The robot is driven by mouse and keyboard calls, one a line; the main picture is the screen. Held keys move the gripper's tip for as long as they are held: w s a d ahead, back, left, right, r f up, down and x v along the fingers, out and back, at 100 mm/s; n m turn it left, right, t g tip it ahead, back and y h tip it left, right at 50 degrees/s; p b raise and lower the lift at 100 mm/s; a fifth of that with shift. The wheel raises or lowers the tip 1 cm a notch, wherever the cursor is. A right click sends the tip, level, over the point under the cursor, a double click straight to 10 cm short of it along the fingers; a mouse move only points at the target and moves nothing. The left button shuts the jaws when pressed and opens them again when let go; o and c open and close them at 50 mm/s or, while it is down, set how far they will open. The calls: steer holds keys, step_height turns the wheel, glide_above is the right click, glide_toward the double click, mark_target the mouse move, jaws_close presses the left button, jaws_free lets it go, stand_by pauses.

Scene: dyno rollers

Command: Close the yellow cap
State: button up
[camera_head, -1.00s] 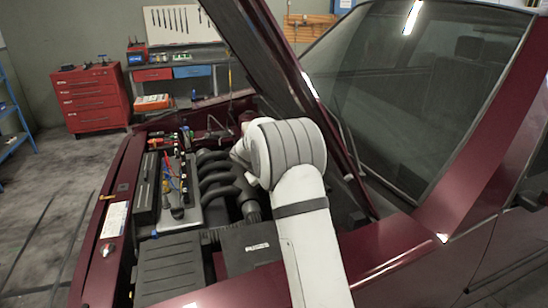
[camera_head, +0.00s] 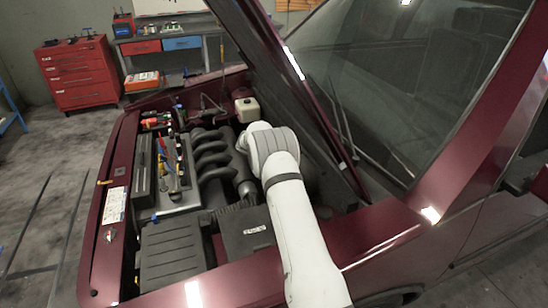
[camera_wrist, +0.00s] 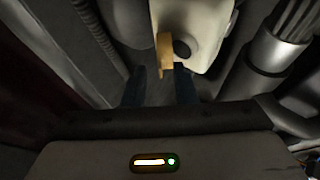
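A cream-white reservoir (camera_wrist: 205,25) shows at the top of the wrist view, and in the head view (camera_head: 247,110) at the back of the engine bay. The yellow cap (camera_wrist: 165,52) stands up edge-on beside a dark round opening (camera_wrist: 182,48) on the reservoir; it looks open. My gripper (camera_wrist: 160,80) has two dark fingers spread apart with nothing visible between them. The cap appears just beyond the fingertips, between their lines; I cannot tell the exact gap. In the head view my arm hides the gripper and the cap.
The raised maroon hood (camera_head: 290,100) slants close beside my arm. Black intake pipes (camera_head: 210,150) and a battery-side tray of tools (camera_head: 175,165) fill the bay. In the wrist view a silver cylinder (camera_wrist: 265,60) and a ribbed hose (camera_wrist: 92,25) flank the gripper.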

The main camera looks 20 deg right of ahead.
steer(key=shift+d+f, duration=0.1)
steer(key=shift+f, duration=0.05)
jaws_close()
steer(key=shift+f+b, duration=0.2)
steer(key=shift+b, duration=0.4)
